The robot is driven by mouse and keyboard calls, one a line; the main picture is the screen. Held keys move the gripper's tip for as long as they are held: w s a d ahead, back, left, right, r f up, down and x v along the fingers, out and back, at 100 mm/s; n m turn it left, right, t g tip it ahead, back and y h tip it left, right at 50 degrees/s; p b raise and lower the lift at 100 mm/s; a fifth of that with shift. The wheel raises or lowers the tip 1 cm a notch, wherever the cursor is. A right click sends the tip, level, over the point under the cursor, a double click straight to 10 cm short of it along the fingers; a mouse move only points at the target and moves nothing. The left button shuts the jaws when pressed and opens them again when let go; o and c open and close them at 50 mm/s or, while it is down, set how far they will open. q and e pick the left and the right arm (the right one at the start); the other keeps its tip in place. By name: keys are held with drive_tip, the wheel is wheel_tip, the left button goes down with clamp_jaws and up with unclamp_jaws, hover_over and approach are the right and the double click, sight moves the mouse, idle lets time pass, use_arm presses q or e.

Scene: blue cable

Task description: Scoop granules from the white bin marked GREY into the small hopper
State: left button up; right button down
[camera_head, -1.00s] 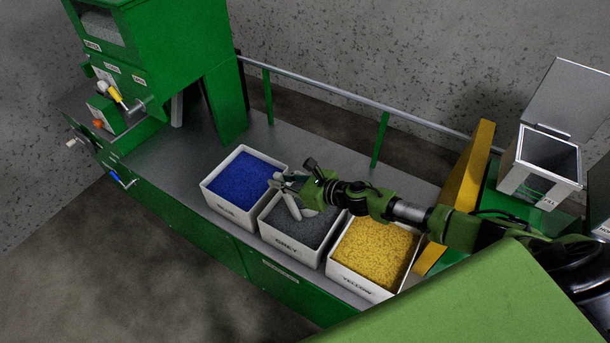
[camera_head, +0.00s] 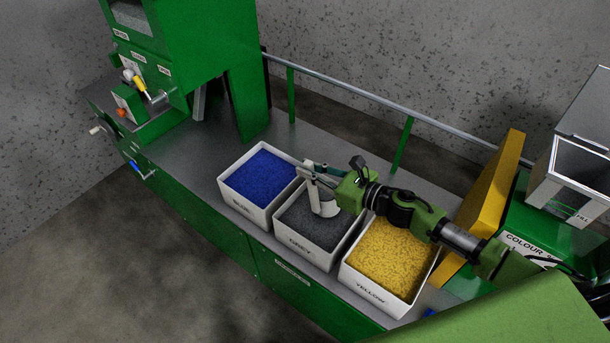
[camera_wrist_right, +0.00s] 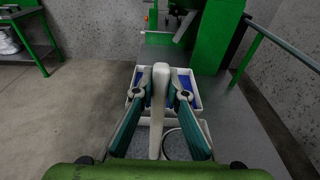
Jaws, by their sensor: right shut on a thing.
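The white bin marked GREY (camera_head: 308,251) stands between two similar bins and holds dark grey granules (camera_head: 308,226). My right gripper (camera_head: 312,172) is over its back edge in the head view, shut on a white scoop (camera_head: 325,208). The scoop's bowl hangs at the grey granules; I cannot tell whether it is in them or holds any. In the right wrist view the scoop's pale handle (camera_wrist_right: 160,95) stands between the two teal fingers (camera_wrist_right: 159,103). The small hopper (camera_head: 575,180) is a metal box with its lid raised, at the far right. My left gripper is not in view.
A bin of blue granules (camera_head: 235,210) stands left of the GREY bin, and a bin of yellow granules (camera_head: 372,294) right of it. A yellow panel (camera_head: 484,190) stands between the bins and the hopper. A rail (camera_head: 380,98) runs behind the bench. A green machine (camera_head: 200,50) stands at the left.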

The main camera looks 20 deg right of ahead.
wheel_tip(320, 180, up, 9)
drive_tip(key=s+d+t+y, duration=0.1)
drive_tip(key=s+d, duration=0.1)
drive_tip(key=shift+s+r+t+b, duration=0.2)
drive_tip(key=shift+s+t+b, duration=0.1)
drive_tip(key=shift+s+b, duration=0.1)
drive_tip(key=shift+d, duration=0.1)
idle(0.7)
